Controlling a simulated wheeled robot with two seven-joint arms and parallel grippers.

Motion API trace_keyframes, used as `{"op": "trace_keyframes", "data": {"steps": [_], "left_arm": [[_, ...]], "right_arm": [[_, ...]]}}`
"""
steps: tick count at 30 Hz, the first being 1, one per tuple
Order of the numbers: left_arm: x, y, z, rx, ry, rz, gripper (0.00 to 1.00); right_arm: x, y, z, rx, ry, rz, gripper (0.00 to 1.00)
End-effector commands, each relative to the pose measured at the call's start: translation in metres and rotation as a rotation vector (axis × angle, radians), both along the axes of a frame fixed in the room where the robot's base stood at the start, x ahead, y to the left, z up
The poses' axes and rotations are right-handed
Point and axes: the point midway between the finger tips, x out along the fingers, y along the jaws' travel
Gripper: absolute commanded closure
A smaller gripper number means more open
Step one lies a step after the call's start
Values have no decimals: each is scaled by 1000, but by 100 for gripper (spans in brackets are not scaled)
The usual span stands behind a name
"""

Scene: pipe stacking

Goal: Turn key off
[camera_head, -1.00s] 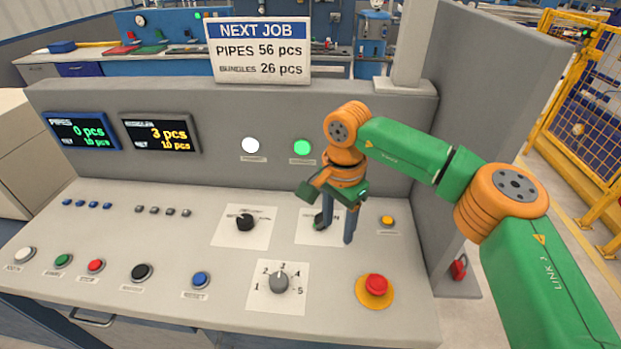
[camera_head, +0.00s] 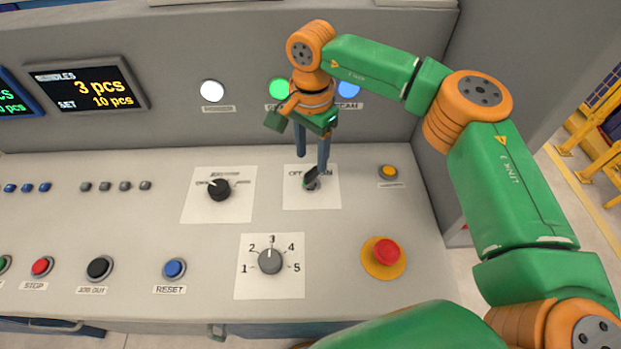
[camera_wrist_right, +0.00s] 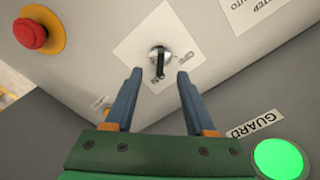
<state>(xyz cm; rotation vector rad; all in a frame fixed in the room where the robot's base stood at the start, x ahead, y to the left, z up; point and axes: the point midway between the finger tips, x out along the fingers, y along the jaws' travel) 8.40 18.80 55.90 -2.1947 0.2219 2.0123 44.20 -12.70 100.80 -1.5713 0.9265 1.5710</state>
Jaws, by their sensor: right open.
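The key switch (camera_head: 311,180) sits on a white plate (camera_head: 325,200) marked OFF at its left, on the sloped console. Its dark key also shows in the right wrist view (camera_wrist_right: 159,66), standing out from a round metal lock. My right gripper (camera_head: 312,163) is open over the plate. In the right wrist view its two blue fingers (camera_wrist_right: 156,74) are on either side of the key, apart from it, with the key a little beyond their tips. In the head view a finger partly covers the plate's lettering. My left gripper is not in view.
A black selector knob (camera_head: 218,188) is left of the key plate. A yellow button (camera_head: 388,172) and a red emergency stop (camera_head: 386,251) are to the right. A numbered dial (camera_head: 270,260) is in front. A lit green lamp (camera_head: 280,90) is on the upright panel behind.

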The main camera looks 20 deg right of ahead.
Motion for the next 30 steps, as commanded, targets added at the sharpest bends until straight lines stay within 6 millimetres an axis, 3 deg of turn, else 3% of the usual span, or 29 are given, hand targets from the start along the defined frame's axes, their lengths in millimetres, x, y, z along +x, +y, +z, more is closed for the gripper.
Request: {"op": "trace_keyframes", "data": {"steps": [1, 3, 14, 30], "left_arm": [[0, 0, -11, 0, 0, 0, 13], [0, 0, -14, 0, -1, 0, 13], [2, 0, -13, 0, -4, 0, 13], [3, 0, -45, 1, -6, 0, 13]], "right_arm": [[0, 0, -14, 0, 1, 0, 45], [0, 0, -19, 0, 1, 0, 45], [0, 0, -19, 0, 0, 0, 45], [0, 0, -64, 1, 0, 0, 45]]}}
